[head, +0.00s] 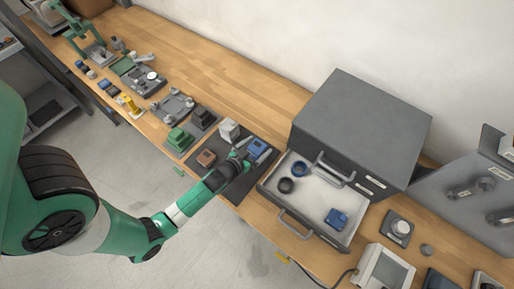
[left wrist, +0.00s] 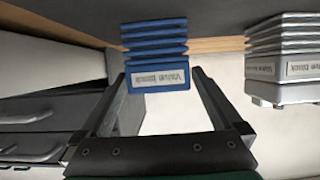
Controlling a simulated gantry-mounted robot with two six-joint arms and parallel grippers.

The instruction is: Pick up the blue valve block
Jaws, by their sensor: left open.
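The blue valve block (head: 257,148) sits on a dark mat (head: 263,168) beside the drawer cabinet. In the left wrist view the ribbed blue valve block (left wrist: 155,50) shows its white label, which appears upside down. My left gripper (head: 241,160) is open, close to the block on its left side in the head view. In the left wrist view the block appears between the tips of the two spread fingers (left wrist: 158,80); contact cannot be told. My right gripper is not in view.
A grey-white valve block (head: 229,130) and a brown block (head: 207,158) stand near the blue one.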

